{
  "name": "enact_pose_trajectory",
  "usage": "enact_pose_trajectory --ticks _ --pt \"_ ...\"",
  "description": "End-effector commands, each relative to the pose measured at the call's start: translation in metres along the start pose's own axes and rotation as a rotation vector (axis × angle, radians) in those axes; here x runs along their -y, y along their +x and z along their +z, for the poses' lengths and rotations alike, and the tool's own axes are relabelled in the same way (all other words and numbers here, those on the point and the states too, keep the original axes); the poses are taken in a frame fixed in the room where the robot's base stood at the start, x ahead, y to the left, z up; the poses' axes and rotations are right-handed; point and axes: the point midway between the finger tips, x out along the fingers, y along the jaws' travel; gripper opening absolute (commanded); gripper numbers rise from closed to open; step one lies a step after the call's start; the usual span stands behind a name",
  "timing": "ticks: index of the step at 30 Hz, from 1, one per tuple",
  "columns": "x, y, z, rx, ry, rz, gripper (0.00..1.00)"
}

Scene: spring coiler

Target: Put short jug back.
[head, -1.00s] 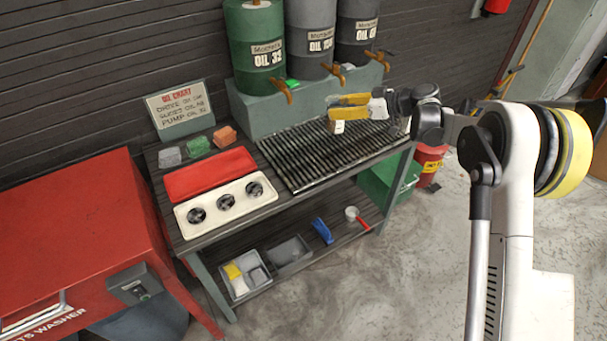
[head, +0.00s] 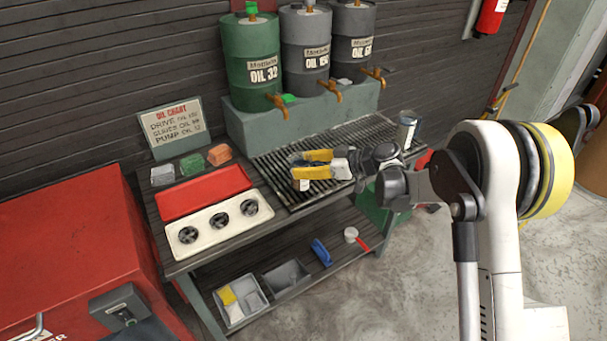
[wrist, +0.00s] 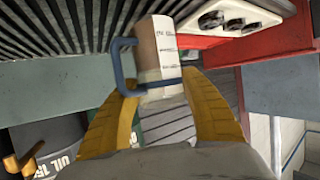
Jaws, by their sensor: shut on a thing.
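The short jug (wrist: 157,42) is a small pale jug with dark markings and a blue handle. My gripper (wrist: 163,82) is shut on it, with a yellow finger on each side. In the head view my gripper (head: 304,164) holds the jug (head: 305,186) over the left part of the slatted drip grate (head: 350,145). The fingers hide much of the jug there, and I cannot tell whether it touches the grate. A taller grey jug or can (head: 407,130) stands at the grate's right end.
A white panel with three round dark openings (head: 183,253) and a red tray (head: 205,190) lie left of the grate. Oil drums with taps (head: 252,65) stand behind. Bins (head: 286,276) sit on the lower shelf.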

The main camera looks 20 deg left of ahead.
Motion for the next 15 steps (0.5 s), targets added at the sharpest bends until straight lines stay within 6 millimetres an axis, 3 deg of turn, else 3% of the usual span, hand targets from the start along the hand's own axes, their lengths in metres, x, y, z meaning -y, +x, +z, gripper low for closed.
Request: enact_pose_trajectory --ticks 1,4,15 --pt "0.000 0.005 0.012 0.000 0.000 0.000 0.17" --pt "0.000 0.009 0.023 0.000 0.000 0.000 0.17" --pt "0.000 0.011 0.026 0.000 0.000 0.000 0.17"
